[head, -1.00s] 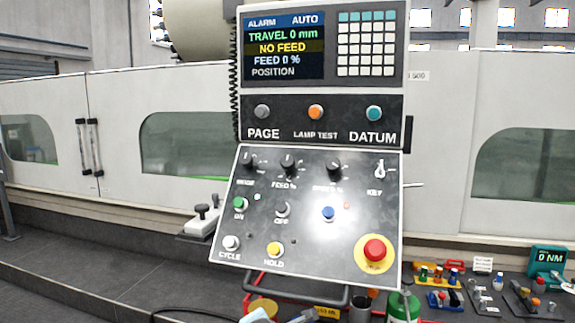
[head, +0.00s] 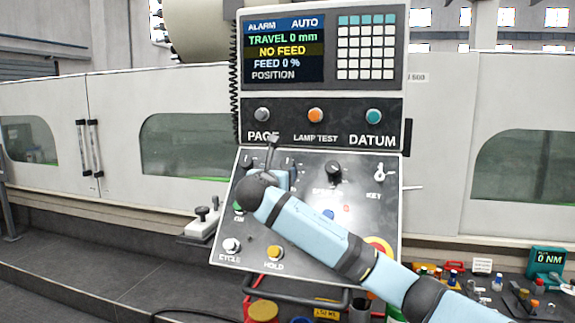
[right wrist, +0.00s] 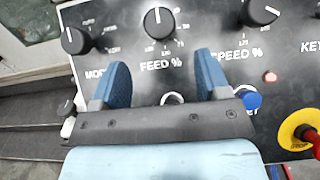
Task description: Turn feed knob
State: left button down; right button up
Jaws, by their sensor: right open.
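The feed knob (right wrist: 158,22) is a black knob with a white pointer line, above the FEED % label on the control panel (right wrist: 190,45) in the right wrist view. My right gripper (right wrist: 160,68) is open, its two blue fingers apart below the knob and to either side of it, with nothing between them but panel. In the head view my right arm reaches across the panel to the gripper (head: 275,152) and mostly hides the feed knob. The screen (head: 284,47) reads NO FEED and FEED 0 %. My left gripper is not in view.
The mode knob (right wrist: 76,40) is left of the feed knob and the speed knob (right wrist: 260,11) is right of it. A red emergency button on yellow (right wrist: 300,132) is at the lower right. Tools and a 0 NM meter (head: 547,262) stand at the lower right.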

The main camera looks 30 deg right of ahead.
aim_at(287, 167)
jog(key=p+x, duration=0.2)
jog(key=x, duration=0.6)
jog(key=shift+w+d+r, duration=0.1)
jog(key=shift+r, duration=0.05)
jog(key=shift+w+d, duration=0.4)
jog(key=shift+d, duration=0.05)
jog(key=shift+w+d, duration=0.1)
jog(key=shift+c, duration=0.4)
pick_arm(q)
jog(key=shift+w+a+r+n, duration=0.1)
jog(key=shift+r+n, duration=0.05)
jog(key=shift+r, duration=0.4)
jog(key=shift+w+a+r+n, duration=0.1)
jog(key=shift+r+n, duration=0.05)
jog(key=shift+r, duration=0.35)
pick_arm(e)
jog(key=c, duration=0.8)
